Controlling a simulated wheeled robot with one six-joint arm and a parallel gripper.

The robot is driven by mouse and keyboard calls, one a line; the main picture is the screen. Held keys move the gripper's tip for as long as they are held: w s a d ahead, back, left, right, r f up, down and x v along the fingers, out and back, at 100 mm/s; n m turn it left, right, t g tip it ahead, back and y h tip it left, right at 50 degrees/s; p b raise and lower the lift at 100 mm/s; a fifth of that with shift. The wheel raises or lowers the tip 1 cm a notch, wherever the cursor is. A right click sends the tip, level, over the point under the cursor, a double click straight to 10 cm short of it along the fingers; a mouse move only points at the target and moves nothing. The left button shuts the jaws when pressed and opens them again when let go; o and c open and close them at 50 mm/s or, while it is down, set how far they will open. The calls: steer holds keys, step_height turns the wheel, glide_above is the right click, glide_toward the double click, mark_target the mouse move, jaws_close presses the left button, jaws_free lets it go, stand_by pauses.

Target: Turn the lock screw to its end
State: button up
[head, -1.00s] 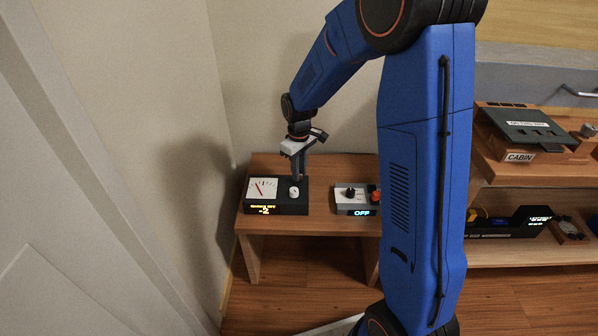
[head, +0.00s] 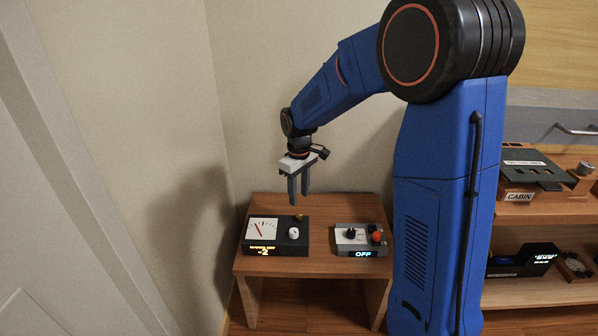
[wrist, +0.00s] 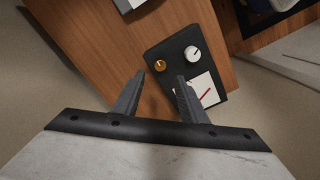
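A small brass-coloured screw (head: 299,217), which looks like the lock screw, stands at the back edge of a black gauge box (head: 277,235). It also shows in the wrist view (wrist: 160,65). A white knob (head: 293,233) with a dark mark sits in front of it, beside a white dial (wrist: 203,92) with a red needle. My gripper (head: 298,200) is above the box with its two fingers apart and nothing between them. In the wrist view, my gripper (wrist: 160,78) has its fingertips on either side of the screw's line of sight, apart from it.
A wall is close on the left and behind. Shelves with other panels are at the far right.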

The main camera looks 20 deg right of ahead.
step_height(320, 180, up, 9)
glide_above(299, 215)
stand_by(0.8)
step_height(299, 215, down, 17)
steer(key=m, duration=1.5)
steer(key=shift+s+f, duration=0.1)
steer(key=shift+f, duration=0.05)
jaws_close()
